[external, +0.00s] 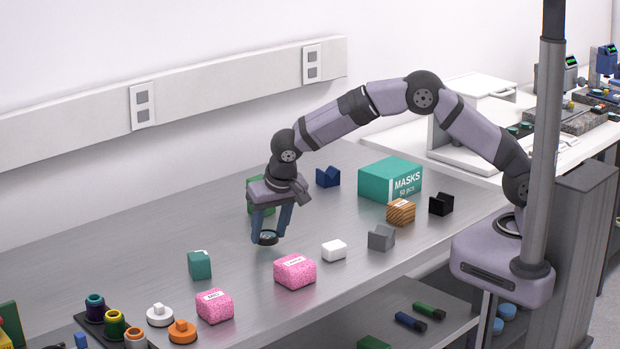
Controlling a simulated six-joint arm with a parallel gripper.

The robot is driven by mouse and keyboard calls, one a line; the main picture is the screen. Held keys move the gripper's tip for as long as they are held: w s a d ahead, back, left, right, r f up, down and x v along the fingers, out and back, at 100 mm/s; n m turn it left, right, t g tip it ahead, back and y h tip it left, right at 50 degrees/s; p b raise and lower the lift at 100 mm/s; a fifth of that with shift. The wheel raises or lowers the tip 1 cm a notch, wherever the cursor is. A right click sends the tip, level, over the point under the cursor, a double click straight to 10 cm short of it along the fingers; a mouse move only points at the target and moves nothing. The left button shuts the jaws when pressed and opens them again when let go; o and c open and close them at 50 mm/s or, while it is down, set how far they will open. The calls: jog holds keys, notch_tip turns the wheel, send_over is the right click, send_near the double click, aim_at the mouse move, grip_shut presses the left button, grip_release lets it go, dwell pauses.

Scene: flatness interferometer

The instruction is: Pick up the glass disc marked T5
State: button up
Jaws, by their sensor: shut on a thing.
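My gripper (270,226) points down over the metal bench (130,246), left of the middle of the external view. Its two blue-grey fingers are shut on a small round disc (268,238) with a dark rim and a paler centre. The disc sits between the fingertips, low over the bench top. I cannot tell whether it touches the bench. No T5 mark is readable on it at this size, and the fingers partly cover its edge.
A green block (260,196) stands behind my gripper. The masks box (390,180) is behind to the right.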

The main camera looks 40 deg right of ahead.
aim_at(270, 236)
notch_tip(270, 236, up, 8)
jog(key=b, duration=0.1)
jog(key=shift+b, duration=0.4)
jog(key=shift+d, duration=0.15)
